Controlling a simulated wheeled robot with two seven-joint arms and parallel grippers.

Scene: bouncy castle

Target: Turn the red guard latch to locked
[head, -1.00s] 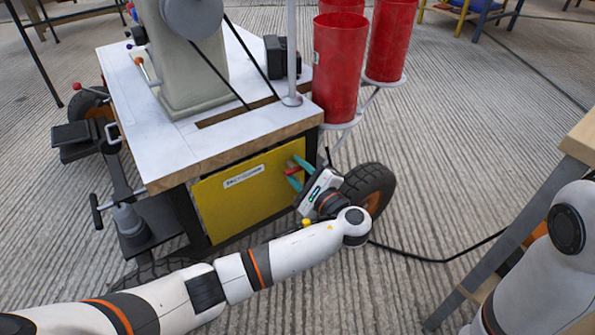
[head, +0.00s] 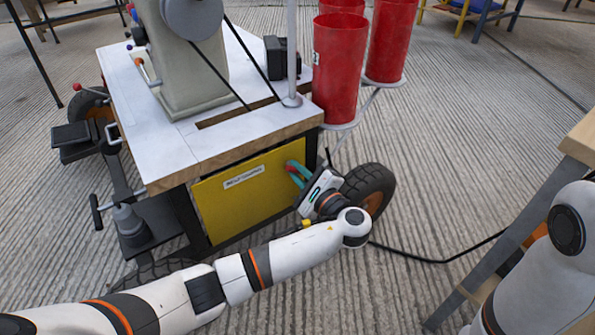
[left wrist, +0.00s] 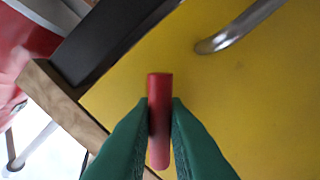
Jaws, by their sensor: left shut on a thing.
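The red guard latch (left wrist: 159,92) is a short red bar on the yellow guard panel (head: 240,200). In the left wrist view it stands upright in the picture between my green fingers. My left gripper (head: 296,172) is at the panel's upper right corner, and it also shows in the left wrist view (left wrist: 160,112). Its two fingers are shut on the latch, one on each side. I cannot tell from these frames which latch position counts as locked. My right gripper is out of view.
A white-topped machine table (head: 215,130) with wooden edges stands above the panel. Red cylinders (head: 336,75) stand at its right corner. A black wheel (head: 370,188) is just right of my left gripper. A curved metal handle (left wrist: 235,27) shows on the panel.

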